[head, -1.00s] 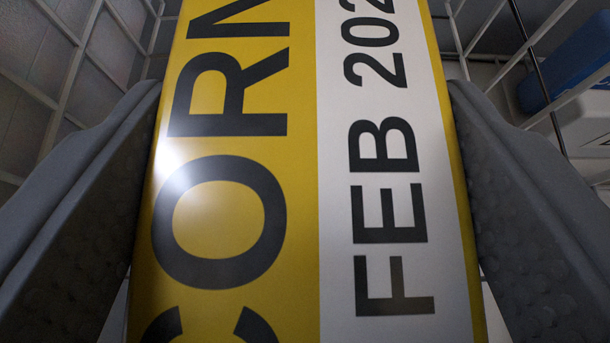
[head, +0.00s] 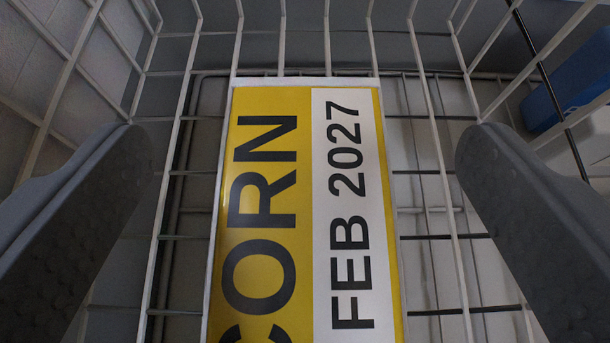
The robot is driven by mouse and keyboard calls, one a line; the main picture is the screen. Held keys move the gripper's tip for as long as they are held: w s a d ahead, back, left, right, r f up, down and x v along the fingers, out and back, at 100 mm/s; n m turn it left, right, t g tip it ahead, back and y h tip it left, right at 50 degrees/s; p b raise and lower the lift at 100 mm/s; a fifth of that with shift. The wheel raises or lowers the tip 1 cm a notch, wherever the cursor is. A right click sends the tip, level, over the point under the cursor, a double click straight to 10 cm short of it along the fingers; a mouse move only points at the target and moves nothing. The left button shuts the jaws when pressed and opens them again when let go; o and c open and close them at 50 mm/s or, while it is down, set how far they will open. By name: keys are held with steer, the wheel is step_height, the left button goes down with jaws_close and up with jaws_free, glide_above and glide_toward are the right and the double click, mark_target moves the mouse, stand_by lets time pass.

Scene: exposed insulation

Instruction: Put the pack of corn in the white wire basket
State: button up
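The pack of corn (head: 265,200) is yellow with a white strip and black print reading "CORN" and "FEB 2027". It lies inside the white wire basket (head: 284,45), on the wire floor, with its far end close to the far wall. The near part of the pack is cut off by the bottom of the picture. My gripper (head: 305,145) is open above the pack. A finger stands well clear on each side of it, and neither finger touches it.
Wire walls of the basket rise on the left, right and far side, close around my fingers. A blue object (head: 572,85) is outside the basket at the right. A grey surface shows beyond the wires.

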steer(key=shift+r, duration=0.3)
steer(key=p+v, duration=0.2)
steer(key=v, duration=0.4)
steer(key=shift+r+p, duration=0.25)
steer(key=shift+p, duration=0.05)
steer(key=shift+v, duration=0.75)
